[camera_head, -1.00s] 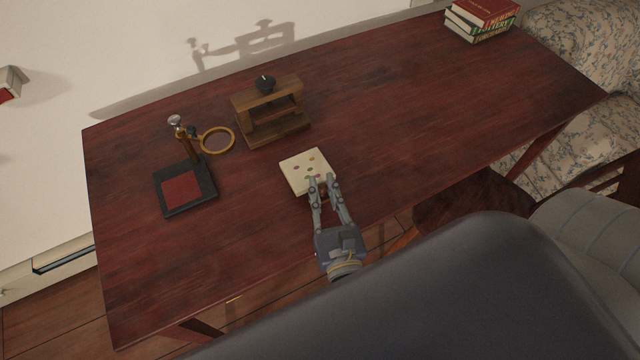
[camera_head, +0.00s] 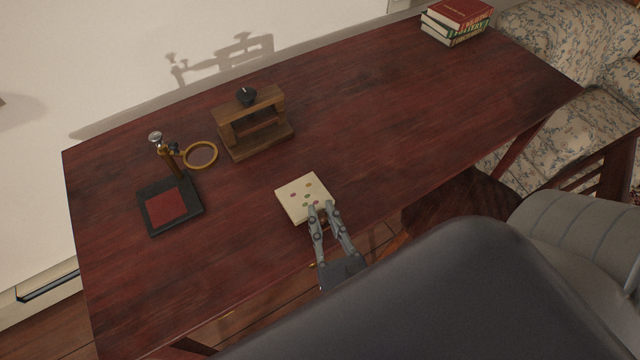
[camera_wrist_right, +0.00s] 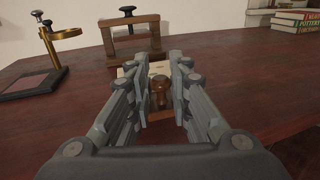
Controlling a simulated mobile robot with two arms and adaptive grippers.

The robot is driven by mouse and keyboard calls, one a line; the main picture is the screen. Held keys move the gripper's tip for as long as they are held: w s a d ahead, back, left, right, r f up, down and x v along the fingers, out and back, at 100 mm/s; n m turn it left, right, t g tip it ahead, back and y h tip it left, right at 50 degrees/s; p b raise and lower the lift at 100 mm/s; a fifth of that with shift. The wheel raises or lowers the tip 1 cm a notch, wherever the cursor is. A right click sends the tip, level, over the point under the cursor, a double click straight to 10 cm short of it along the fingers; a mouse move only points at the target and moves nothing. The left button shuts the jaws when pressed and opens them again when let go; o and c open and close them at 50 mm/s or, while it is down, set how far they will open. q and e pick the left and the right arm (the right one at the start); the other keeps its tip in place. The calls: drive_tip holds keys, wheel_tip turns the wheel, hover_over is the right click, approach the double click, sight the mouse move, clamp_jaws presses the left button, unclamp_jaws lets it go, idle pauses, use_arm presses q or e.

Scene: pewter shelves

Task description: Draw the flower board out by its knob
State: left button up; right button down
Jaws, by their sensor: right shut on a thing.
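In the right wrist view the brown knob (camera_wrist_right: 161,90) stands between the two fingers (camera_wrist_right: 162,72). Only a little of the cream board (camera_wrist_right: 126,72) shows there, past the fingers. My left gripper is not in view.
A wooden frame with a black knob (camera_head: 246,97) stands behind the board. A magnifier stand (camera_head: 182,210) with a brass ring is at the left. Books (camera_head: 456,22) are stacked at the far right. The table (camera_head: 390,120) is clear right of the board.

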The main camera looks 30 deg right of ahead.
drive_tip(key=shift+s+d+r, duration=0.1)
drive_tip(key=shift+s, duration=2.1)
wheel_tip(320, 180, up, 6)
drive_tip(key=p, duration=0.6)
drive_tip(key=shift+p, duration=0.35)
